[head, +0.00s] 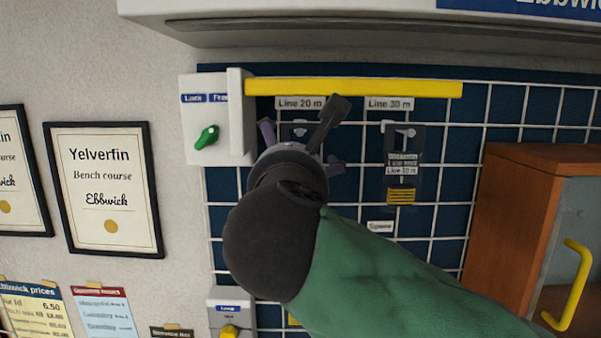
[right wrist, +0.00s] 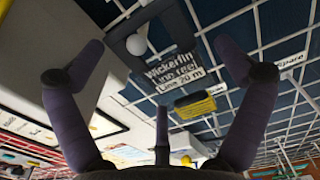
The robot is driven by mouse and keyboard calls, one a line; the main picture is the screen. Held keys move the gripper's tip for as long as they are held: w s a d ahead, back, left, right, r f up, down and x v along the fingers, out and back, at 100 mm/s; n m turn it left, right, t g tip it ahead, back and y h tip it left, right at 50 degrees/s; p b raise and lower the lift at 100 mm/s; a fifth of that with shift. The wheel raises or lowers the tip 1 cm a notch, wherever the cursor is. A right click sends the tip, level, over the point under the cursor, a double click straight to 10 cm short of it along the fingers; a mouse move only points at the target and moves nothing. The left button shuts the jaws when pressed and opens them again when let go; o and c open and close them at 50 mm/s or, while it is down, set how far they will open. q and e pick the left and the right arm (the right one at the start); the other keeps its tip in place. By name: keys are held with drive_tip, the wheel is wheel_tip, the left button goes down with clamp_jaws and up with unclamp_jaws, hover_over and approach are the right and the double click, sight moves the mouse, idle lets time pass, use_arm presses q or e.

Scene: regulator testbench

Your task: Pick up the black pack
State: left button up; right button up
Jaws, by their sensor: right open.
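A black pack (head: 404,150) with a pale label reading Line 30 m and a yellow patch hangs on the wire grid, under the Line 30 m tag. In the right wrist view, another black pack (right wrist: 178,85) has a label that appears to read Line 20 m, with a yellow patch below. It lies ahead, between my spread fingers. In the head view my right gripper (head: 303,132) covers the spot under the Line 20 m tag, hiding most of that pack. My right gripper (right wrist: 160,62) is open and empty; contact with the pack does not show. My left gripper is out of view.
A yellow bar (head: 350,88) runs above the hanging places. A white box with a green knob (head: 207,138) marked Lock and Free stands left of the grid (head: 447,222). A wooden cabinet (head: 513,225) with a yellow handle is at the right. A white ledge overhangs above.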

drive_tip(key=shift+w+f, duration=0.1)
drive_tip(key=shift+w, duration=0.6)
drive_tip(key=shift+s, duration=0.25)
drive_tip(key=c, duration=0.4)
drive_tip(key=shift+w, duration=0.1)
drive_tip(key=c, duration=0.7)
wheel_tip(320, 180, up, 2)
drive_tip(key=shift+r+p, duration=0.1)
drive_tip(key=shift+p, duration=1)
drive_tip(key=s, duration=1.8)
drive_tip(key=shift+f, duration=0.3)
